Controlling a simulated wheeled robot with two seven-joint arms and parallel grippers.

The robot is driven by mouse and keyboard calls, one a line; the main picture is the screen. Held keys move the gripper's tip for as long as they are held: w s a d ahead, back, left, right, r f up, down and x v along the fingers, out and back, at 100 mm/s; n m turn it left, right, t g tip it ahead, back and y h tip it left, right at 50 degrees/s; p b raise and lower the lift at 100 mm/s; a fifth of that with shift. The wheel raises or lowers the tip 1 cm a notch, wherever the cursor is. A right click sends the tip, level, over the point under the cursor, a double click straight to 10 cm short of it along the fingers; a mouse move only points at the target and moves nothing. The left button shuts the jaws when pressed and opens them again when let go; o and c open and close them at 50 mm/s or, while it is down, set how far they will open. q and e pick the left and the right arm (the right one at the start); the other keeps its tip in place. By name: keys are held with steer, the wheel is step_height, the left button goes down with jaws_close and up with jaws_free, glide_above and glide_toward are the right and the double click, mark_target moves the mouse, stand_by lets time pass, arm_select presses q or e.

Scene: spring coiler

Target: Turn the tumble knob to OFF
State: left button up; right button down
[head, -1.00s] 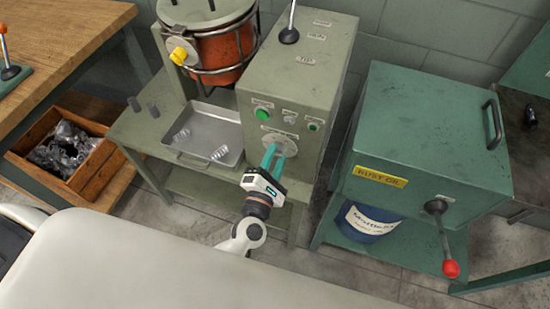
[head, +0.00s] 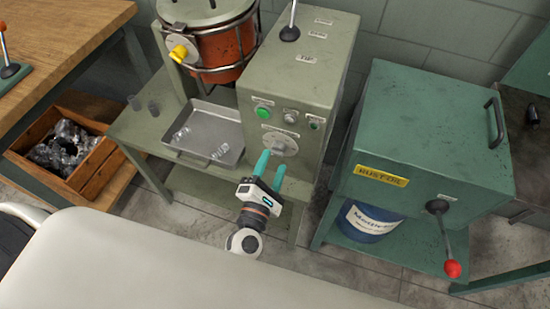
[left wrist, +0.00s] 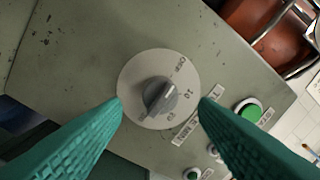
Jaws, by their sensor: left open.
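The tumble knob (left wrist: 160,97) is a grey ridged knob on a round pale dial plate (left wrist: 137,77), on the front of a grey-green machine. In the left wrist view its ridge runs slantwise from lower left to upper right. The plate carries an OFF-like mark and the numbers 10 and 20 on its right side. I cannot tell for certain which mark the knob points at. In the head view the dial plate (head: 280,144) is clear of the fingers. My left gripper (head: 270,166) is open and empty, just in front of and below the dial, its teal fingers apart from the knob.
A green button (head: 263,112) and small controls sit above the dial. A metal tray (head: 205,130) with springs stands to the left, beneath an orange drum (head: 228,46). A green rust-oil cabinet (head: 425,130) with a red-tipped lever (head: 451,268) stands to the right.

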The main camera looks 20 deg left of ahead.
arm_select(q)
steer(key=s+b, duration=0.1)
steer(key=s, duration=0.8)
steer(key=shift+s+f, duration=0.15)
steer(key=shift+f, duration=0.1)
steer(key=shift+f, duration=0.1)
steer(key=s+a+f+m+g+h+p, duration=0.1)
steer(key=s+f+m+g, duration=0.15)
steer(key=f+m, duration=0.5)
steer(key=s+f+m+g+h+p, duration=0.1)
steer(key=s+f+m+g, duration=0.2)
steer(key=f, duration=0.8)
steer(key=s+a+f+m+g+h+p, duration=0.1)
steer(key=f+m+g, duration=0.2)
steer(key=f+m, duration=0.5)
steer(key=s+a+f+m+g+y+p, duration=0.1)
steer(key=s+a+f+m+g, duration=0.3)
steer(key=s, duration=0.5)
steer(key=s+a+f+m+g+y+p, duration=0.1)
steer(key=s+a+f+m+g, duration=0.3)
steer(key=s+f, duration=0.5)
steer(key=shift+s+a+m+g+y+p, duration=0.2)
steer(key=shift+a+m+g+y+p, duration=0.1)
steer(key=shift+m+g+y, duration=0.2)
